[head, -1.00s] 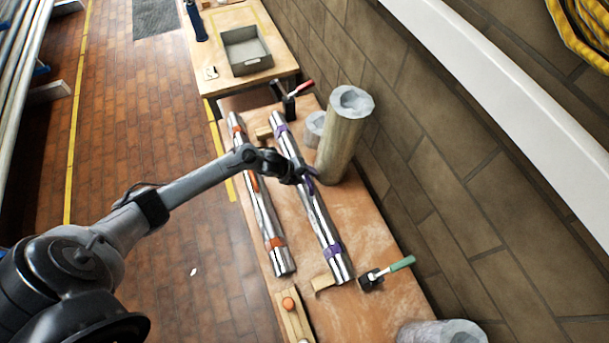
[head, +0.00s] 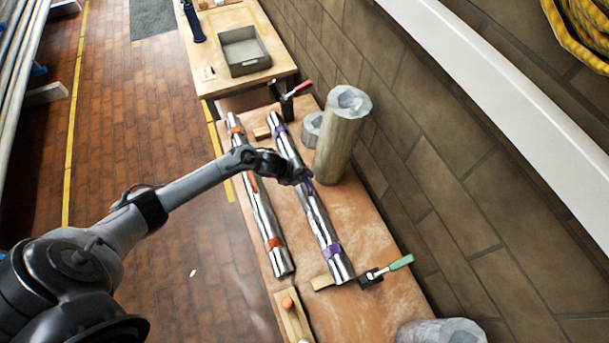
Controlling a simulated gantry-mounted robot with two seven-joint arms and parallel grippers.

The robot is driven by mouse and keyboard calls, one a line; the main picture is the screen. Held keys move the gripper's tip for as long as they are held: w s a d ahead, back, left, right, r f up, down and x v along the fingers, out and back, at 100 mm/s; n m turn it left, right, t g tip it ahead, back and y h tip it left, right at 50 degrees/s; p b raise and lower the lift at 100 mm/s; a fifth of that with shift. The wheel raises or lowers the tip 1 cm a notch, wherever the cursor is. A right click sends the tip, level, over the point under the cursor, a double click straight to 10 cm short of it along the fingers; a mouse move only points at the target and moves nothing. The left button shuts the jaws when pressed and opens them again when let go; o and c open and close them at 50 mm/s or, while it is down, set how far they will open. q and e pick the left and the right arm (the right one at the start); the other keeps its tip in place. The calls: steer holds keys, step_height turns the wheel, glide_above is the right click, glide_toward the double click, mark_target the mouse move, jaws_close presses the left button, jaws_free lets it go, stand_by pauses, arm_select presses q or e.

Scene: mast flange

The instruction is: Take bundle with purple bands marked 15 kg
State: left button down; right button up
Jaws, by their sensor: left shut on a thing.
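The bundle with purple bands (head: 318,222) is a long, shiny metal bundle lying lengthwise on the brown workbench (head: 375,255). My left gripper (head: 303,178) is at its middle band, shut on the bundle; the fingers are partly hidden by the wrist. A similar bundle with orange bands (head: 263,215) lies parallel on the left, and my left forearm passes over it. No 15 kg marking is legible. My right gripper is not in view.
Clamps with a red handle (head: 287,98) and a green handle (head: 385,270) stand near the bundle's ends. A tall wrapped cylinder (head: 340,140) stands close on the right, by the wall. A grey tray (head: 245,52) sits on the far table.

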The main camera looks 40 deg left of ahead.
arm_select(q)
steer(key=shift+w+r+p, duration=0.2)
steer(key=shift+r+p, duration=0.95)
steer(key=shift+r, duration=0.55)
steer(key=shift+r+p, duration=1.6)
steer(key=shift+r, duration=0.35)
